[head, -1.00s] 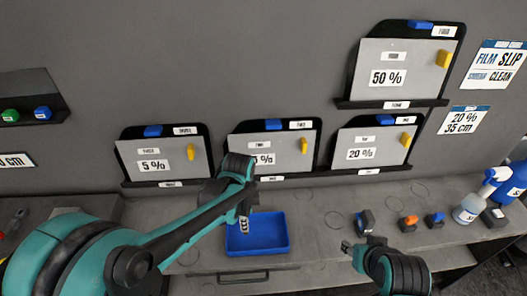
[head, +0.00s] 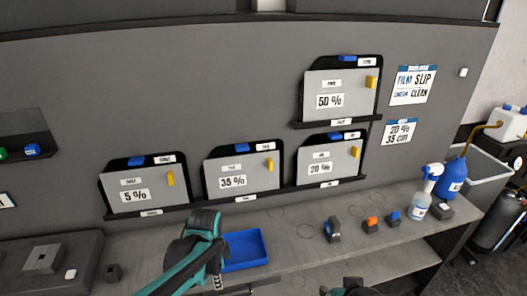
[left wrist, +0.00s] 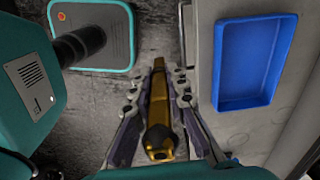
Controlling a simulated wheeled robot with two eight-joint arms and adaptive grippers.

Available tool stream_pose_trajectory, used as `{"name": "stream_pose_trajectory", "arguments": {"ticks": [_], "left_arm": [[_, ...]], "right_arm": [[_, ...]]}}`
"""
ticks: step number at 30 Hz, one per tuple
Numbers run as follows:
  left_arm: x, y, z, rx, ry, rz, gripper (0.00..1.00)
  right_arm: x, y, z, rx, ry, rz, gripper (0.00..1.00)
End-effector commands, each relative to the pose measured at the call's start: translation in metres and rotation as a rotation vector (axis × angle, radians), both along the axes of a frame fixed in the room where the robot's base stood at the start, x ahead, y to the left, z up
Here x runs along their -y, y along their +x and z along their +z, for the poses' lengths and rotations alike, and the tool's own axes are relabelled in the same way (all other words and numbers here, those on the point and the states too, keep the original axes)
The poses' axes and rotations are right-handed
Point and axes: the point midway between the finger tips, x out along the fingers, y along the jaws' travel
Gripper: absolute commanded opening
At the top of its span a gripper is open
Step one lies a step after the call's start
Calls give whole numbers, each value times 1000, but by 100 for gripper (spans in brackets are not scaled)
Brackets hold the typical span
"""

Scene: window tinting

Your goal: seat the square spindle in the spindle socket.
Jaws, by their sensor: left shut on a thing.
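My left gripper (head: 217,281) hangs just left of the blue tray (head: 260,262), near the bench's front edge. My right gripper (head: 340,290) is cut off at the bottom edge.
A raised grey panel with a slotted plate (head: 42,258) lies at the far left of the bench. Small holders (head: 332,230) and a spray bottle (head: 420,204) stand at right. Film racks (head: 145,190) hang along the wall. Some bench is clear between block and tray.

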Motion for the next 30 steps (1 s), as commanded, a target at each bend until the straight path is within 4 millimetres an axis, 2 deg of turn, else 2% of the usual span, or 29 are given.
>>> {"name": "stream_pose_trajectory", "arguments": {"ticks": [11,17,24,30], "left_arm": [[-11,10,-35,0,-2,331,0],[-22,18,-65,0,-4,623,0],[-37,28,-108,0,-7,1073,0],[-44,31,-122,0,-9,1255,0]], "right_arm": [[0,0,-21,0,0,0,40],[0,0,-37,0,0,0,40],[0,1,-60,0,0,0,40],[0,1,-66,0,0,0,40]]}}
